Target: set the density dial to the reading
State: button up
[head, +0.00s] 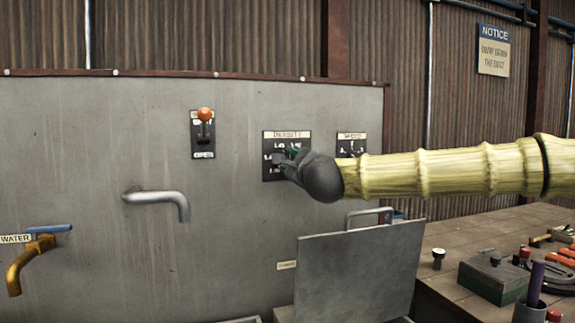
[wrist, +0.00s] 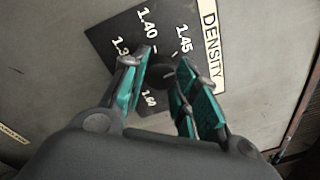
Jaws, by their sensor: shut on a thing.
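The density dial's black plate (head: 272,175), headed "DENSITY", is fixed on the grey metal panel. In the wrist view the plate (wrist: 120,27) looks turned, with white marks such as 1.40, 1.45 and 1.60. The dark round knob (wrist: 159,74) sits at its middle. My gripper (head: 284,158) is at the plate. In the wrist view its teal-padded fingers (wrist: 163,76) stand on either side of the knob and are shut on it. The fingers hide part of the knob and some marks; I cannot tell which mark the knob points to.
A second plate (head: 352,138) is right of the density plate, partly behind my arm. A lever with an orange ball (head: 204,115) is at left, above a grey spout (head: 160,197). A raised metal lid (head: 355,275) stands below. A bench (head: 445,235) with tools is at right.

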jog(key=shift+a+f+m+b, duration=0.1)
jog(key=shift+f+m+b, duration=0.05)
jog(key=shift+m+b, duration=0.95)
jog(key=shift+f+m+b, duration=0.1)
jog(key=shift+m+b, duration=0.75)
jog(key=shift+m, duration=0.45)
dwell(1.0)
dwell(0.5)
jog(key=o, duration=1)
jog(key=shift+o, duration=0.2)
jog(key=shift+r, duration=0.15)
jog(key=shift+r, duration=0.1)
jog(key=v, duration=1.2)
